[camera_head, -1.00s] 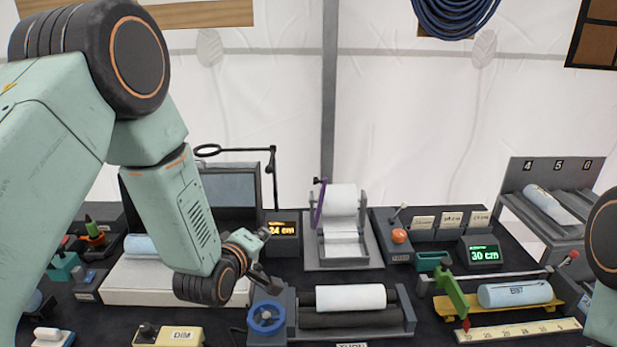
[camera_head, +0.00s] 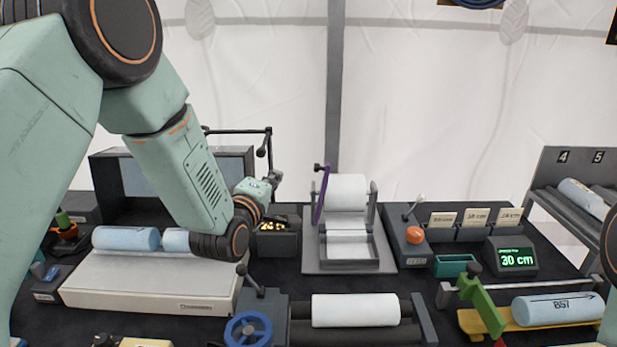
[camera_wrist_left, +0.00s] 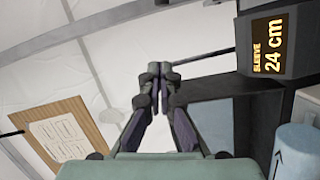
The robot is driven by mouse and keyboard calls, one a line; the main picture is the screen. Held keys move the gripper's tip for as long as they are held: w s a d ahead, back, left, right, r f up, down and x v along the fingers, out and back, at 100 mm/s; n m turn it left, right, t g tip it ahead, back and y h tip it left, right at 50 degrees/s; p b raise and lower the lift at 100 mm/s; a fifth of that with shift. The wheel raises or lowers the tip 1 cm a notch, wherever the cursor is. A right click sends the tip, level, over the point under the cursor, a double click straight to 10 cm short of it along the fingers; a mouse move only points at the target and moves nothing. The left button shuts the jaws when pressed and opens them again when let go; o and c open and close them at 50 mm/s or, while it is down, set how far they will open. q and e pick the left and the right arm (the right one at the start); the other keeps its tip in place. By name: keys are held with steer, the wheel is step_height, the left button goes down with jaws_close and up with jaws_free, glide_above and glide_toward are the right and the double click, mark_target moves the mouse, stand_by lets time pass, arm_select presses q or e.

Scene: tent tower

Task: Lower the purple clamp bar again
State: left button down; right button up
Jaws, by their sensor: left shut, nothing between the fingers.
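The purple clamp bar (camera_head: 320,195) stands raised and slightly tilted at the left side of the grey stand with a white roll (camera_head: 347,193). It has a dark knob at its top. My left gripper (camera_head: 276,178) is shut and empty, in the air left of the bar and apart from it, in front of the dark lamp post. In the left wrist view the closed fingertips (camera_wrist_left: 160,72) point at the pale tent wall, and the clamp bar is not seen there. My right gripper is out of view; only a bit of that arm shows at the right edge.
A display box reading 24 cm (camera_wrist_left: 272,42) is near the left gripper. A blue handwheel (camera_head: 248,330) and a white roll on black rollers (camera_head: 355,310) lie in front.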

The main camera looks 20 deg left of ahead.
arm_select(q)
steer(key=w+d+f+p, duration=0.1)
steer(key=w+d, duration=0.2)
steer(key=w, duration=0.7)
steer(key=shift+w+d+f+p, duration=0.3)
steer(key=shift+w+f, duration=0.1)
steer(key=shift+d, duration=0.2)
steer(key=shift+w+a, duration=0.1)
